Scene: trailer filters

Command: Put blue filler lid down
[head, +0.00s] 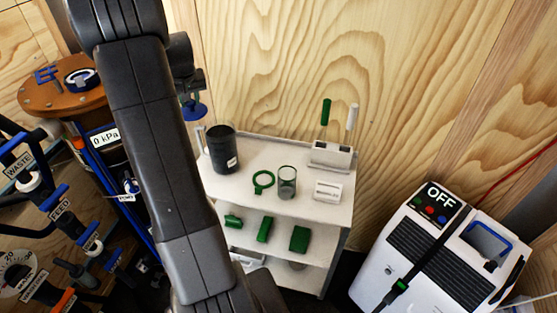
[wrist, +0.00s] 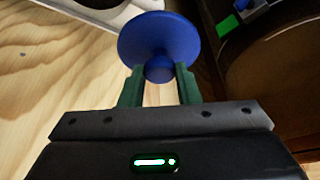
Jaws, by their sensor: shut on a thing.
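The blue filler lid (wrist: 160,40) is a round disc with a knob. My gripper (wrist: 160,72) is shut on the knob with its green fingers in the wrist view, and the disc lies beyond the fingertips. In the head view the lid (head: 194,111) hangs in the air beside the cart's back left corner, with my gripper (head: 190,92) partly hidden behind my arm. A round brown top (head: 50,95) at the left carries a dark round fitting with a blue and white rim (head: 82,78).
A white cart (head: 290,205) holds a black cup (head: 222,148), a green ring (head: 263,182), a clear jar (head: 287,181) and green parts on a lower shelf. A white machine marked OFF (head: 430,260) stands at right. Pipes and valves crowd the left. The cart top's front left is bare.

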